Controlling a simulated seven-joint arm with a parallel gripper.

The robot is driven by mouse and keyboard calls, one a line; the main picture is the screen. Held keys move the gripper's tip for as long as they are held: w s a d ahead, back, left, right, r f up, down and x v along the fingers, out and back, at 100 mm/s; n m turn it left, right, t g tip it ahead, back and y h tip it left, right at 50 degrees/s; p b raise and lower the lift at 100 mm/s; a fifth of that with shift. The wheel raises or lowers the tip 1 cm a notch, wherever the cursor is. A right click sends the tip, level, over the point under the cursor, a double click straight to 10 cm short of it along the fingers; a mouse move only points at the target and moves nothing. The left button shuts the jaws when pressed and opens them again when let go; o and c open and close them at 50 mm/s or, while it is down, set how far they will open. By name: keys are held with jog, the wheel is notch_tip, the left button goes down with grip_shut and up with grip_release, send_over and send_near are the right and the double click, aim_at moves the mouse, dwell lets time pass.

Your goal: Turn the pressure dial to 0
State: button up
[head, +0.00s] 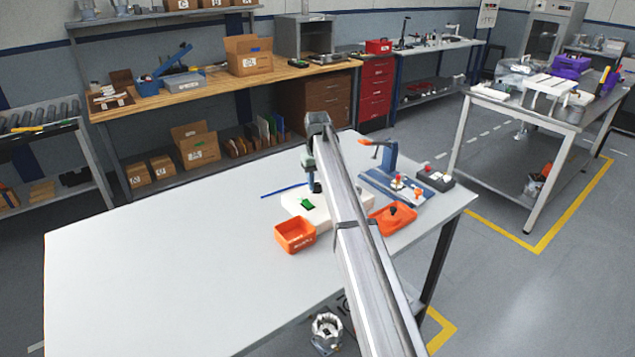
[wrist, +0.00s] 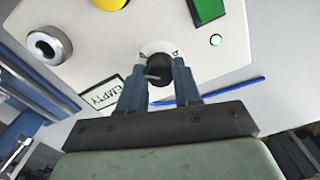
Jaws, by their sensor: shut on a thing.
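The pressure dial (wrist: 160,68) is a small black knob on a white round plate near one edge of a pale panel (wrist: 110,48). My gripper (wrist: 159,78) has its two blue fingers on either side of the knob, shut on it. A small grey pointer shows at the knob's left. The marks on the plate are too small to read, so I cannot tell the setting. In the head view, the panel (head: 318,219) lies on the white table, and my gripper (head: 312,178) is at its far side, partly hidden by my arm.
An orange bin (head: 295,235), an orange tray (head: 393,219) and a blue fixture (head: 388,160) stand nearby. The table's left is clear.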

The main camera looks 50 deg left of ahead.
aim_at(317, 184)
jog(key=shift+a+m, duration=0.1)
jog(key=shift+m, duration=2)
jog(key=o, duration=1)
jog(key=shift+o, duration=0.2)
notch_tip(317, 184, up, 14)
jog(key=shift+f, duration=0.1)
